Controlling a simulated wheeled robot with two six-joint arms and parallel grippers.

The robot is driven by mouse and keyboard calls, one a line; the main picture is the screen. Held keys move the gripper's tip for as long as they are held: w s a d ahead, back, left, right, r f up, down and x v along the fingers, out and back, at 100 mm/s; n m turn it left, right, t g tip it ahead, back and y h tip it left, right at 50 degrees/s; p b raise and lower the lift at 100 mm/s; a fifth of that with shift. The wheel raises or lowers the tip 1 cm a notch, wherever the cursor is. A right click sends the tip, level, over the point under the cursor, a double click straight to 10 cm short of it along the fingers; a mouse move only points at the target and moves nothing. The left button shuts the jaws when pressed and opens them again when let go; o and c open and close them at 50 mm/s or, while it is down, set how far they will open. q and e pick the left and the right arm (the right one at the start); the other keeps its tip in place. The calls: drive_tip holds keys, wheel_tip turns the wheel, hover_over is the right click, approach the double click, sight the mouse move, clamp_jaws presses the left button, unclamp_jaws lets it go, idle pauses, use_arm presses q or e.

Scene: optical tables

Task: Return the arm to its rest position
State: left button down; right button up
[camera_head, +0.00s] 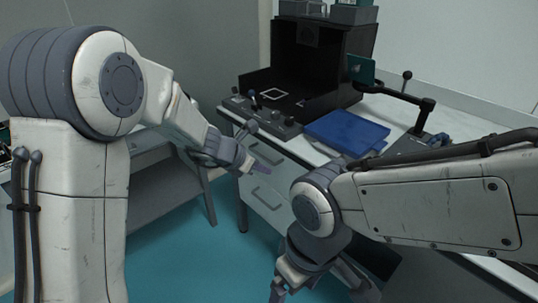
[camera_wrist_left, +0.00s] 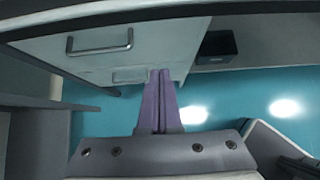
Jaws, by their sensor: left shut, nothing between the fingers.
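My left arm comes in from the left of the head view and reaches toward the drawers. My left gripper (camera_head: 262,168) is in front of the drawer fronts below the worktop; it is shut and empty. In the left wrist view, its two purple fingers (camera_wrist_left: 160,74) lie together with nothing between them. My right arm crosses from the right and bends downward. My right gripper (camera_head: 278,290) is low, partly cut off by the bottom edge, so its fingers cannot be made out clearly.
A white drawer cabinet (camera_head: 267,203) with handles carries a black open box (camera_head: 318,62) and a blue tray (camera_head: 347,131). A drawer handle (camera_wrist_left: 100,43) and a dark bin (camera_wrist_left: 216,46) show in the left wrist view. Teal floor (camera_head: 178,255) lies clear at lower left.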

use_arm(q)
drive_tip(key=s+a+f+m+g+y, duration=0.2)
drive_tip(key=s+a+m+y, duration=0.1)
drive_tip(key=s+a+m, duration=0.85)
drive_tip(key=s+a+f+m+g+y, duration=0.15)
drive_tip(key=s+a+m+y, duration=0.25)
drive_tip(key=s+a+m, duration=0.75)
drive_tip(key=s+d+r+m+g+h, duration=0.1)
drive_tip(key=s+d+r+m, duration=0.3)
drive_tip(key=d, duration=0.5)
drive_tip(key=s+d+r+m+g, duration=0.2)
drive_tip(key=s+d+m, duration=0.5)
drive_tip(key=d, duration=0.3)
use_arm(e)
wheel_tip(320, 180, up, 20)
drive_tip(key=p, duration=2)
drive_tip(key=shift+r, duration=0.25)
drive_tip(key=shift+o, duration=0.3)
drive_tip(key=shift+r+p, duration=0.25)
drive_tip(key=shift+p, duration=0.25)
drive_tip(key=shift+o, duration=0.6)
drive_tip(key=shift+r, duration=0.1)
use_arm(q)
wheel_tip(320, 180, up, 21)
drive_tip(key=shift+a+f, duration=0.15)
drive_tip(key=shift+a, duration=0.05)
